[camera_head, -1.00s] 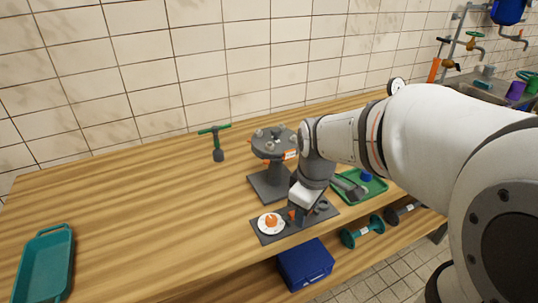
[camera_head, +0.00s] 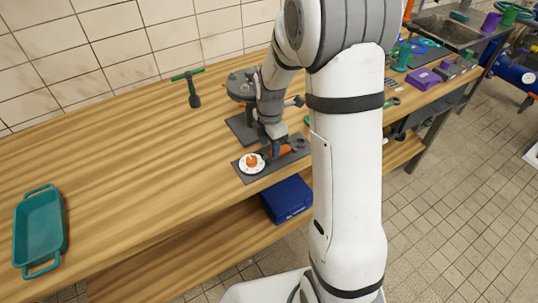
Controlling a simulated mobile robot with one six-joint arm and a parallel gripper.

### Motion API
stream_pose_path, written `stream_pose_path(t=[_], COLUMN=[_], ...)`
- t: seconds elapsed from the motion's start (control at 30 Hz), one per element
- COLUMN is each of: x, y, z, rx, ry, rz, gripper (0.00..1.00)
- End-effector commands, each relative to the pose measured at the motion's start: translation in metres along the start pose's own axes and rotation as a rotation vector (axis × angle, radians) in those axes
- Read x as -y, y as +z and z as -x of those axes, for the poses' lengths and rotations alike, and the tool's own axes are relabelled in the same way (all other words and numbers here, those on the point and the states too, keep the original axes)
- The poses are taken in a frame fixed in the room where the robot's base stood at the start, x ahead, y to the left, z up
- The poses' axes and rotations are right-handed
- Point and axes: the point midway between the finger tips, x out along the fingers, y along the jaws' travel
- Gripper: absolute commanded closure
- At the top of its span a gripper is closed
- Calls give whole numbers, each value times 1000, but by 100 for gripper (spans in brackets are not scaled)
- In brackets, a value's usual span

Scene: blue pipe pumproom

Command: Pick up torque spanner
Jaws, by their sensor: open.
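A tool with a green T-shaped handle and a dark head (camera_head: 190,88) stands or lies on the wooden bench near the wall; I cannot tell if it is the torque spanner. My gripper (camera_head: 274,134) points down just above the dark flat plate (camera_head: 245,177) at the bench's front edge. An orange part (camera_head: 281,151) shows on that plate below and beside the fingers. Its full shape is hidden, and I cannot name it surely. My gripper is open; I see no thing held in it.
A white disc with an orange knob (camera_head: 252,162) sits on the plate's left end. A grey round-topped stand (camera_head: 240,86) is behind my gripper. A teal tray (camera_head: 40,228) lies far left. A blue box (camera_head: 287,199) is on the lower shelf. The bench's left middle is clear.

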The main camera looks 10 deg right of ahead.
Motion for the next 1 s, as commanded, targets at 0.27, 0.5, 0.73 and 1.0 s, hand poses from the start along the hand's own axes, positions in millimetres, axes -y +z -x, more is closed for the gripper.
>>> stream_pose_path(t=[0.27, 0.5, 0.73, 1.0], x=[0, 0, 0, 0], y=[2, 2, 2, 2], z=[-30, -30, -30, -30], rx=[0, 0, 0, 0], ry=[-1, 0, 0, 0], rz=[-1, -2, -3, -3], gripper=[53, 55, 74, 96])
